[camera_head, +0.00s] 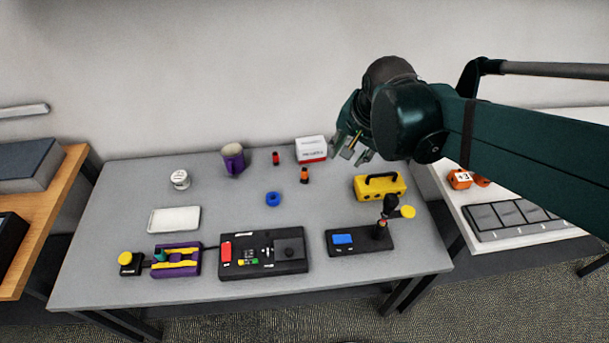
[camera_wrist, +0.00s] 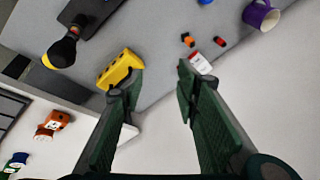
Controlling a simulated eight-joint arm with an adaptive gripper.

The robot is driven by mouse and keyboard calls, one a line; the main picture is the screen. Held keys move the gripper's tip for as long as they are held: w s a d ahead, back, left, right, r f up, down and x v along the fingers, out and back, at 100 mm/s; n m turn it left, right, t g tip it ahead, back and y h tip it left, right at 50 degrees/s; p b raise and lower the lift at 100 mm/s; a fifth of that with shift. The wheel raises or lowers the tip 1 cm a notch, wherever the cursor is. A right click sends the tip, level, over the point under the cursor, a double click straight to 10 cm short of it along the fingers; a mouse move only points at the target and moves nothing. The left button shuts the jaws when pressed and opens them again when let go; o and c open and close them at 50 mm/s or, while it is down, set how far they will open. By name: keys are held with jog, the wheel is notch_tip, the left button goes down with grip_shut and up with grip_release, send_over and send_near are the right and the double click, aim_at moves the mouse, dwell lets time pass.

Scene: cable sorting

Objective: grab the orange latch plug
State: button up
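The orange latch plug (camera_head: 304,175) is a small orange and dark piece lying on the grey table, in front of the white and red box. In the wrist view the orange plug (camera_wrist: 187,40) is small, beyond the right fingertip. My gripper (camera_head: 355,147) is above the table's right back part, to the right of the plug and apart from it. In the wrist view my gripper (camera_wrist: 160,78) has its two fingers spread wide with nothing between them.
A white and red box (camera_head: 311,149) stands just behind the plug, and a red piece (camera_head: 276,158) lies to its left. A yellow case (camera_head: 379,186) is to the right. A blue ring (camera_head: 273,199) and purple mug (camera_head: 233,159) are left. Black devices (camera_head: 264,254) line the front.

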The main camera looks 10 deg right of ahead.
jog(key=w+a+f+m+g+p, duration=0.1)
jog(key=w+a+f+m, duration=0.25)
jog(key=w, duration=0.25)
jog(key=w+a+f+m+g, duration=0.1)
jog(key=w+a+f+m, duration=0.1)
jog(key=w+f+m, duration=0.25)
jog(key=m+g+p, duration=0.1)
jog(key=m+g, duration=0.1)
jog(key=m, duration=0.4)
send_over(305, 170)
notch_tip(305, 170, down, 10)
jog(key=shift+w+f, duration=0.1)
jog(key=shift+f, duration=0.1)
jog(key=shift+w+a+f+m+g, duration=0.1)
jog(key=shift+a+f+m+g, duration=0.1)
jog(key=shift+f, duration=0.15)
jog(key=shift+w+a+f+m+g, duration=0.1)
jog(key=shift+f+m, duration=0.1)
jog(key=shift+f, duration=0.15)
jog(key=shift+d+f, duration=0.1)
jog(key=shift+f, duration=1.2)
jog(key=shift+s+d+f+b, duration=0.1)
jog(key=shift+f+b, duration=0.3)
jog(key=shift+f, duration=0.9)
jog(key=shift+s+d+f+b, duration=0.1)
jog(key=shift+f+b, duration=0.3)
jog(key=shift+f, duration=0.9)
jog(key=shift+c, duration=0.6)
jog(key=c, duration=0.9)
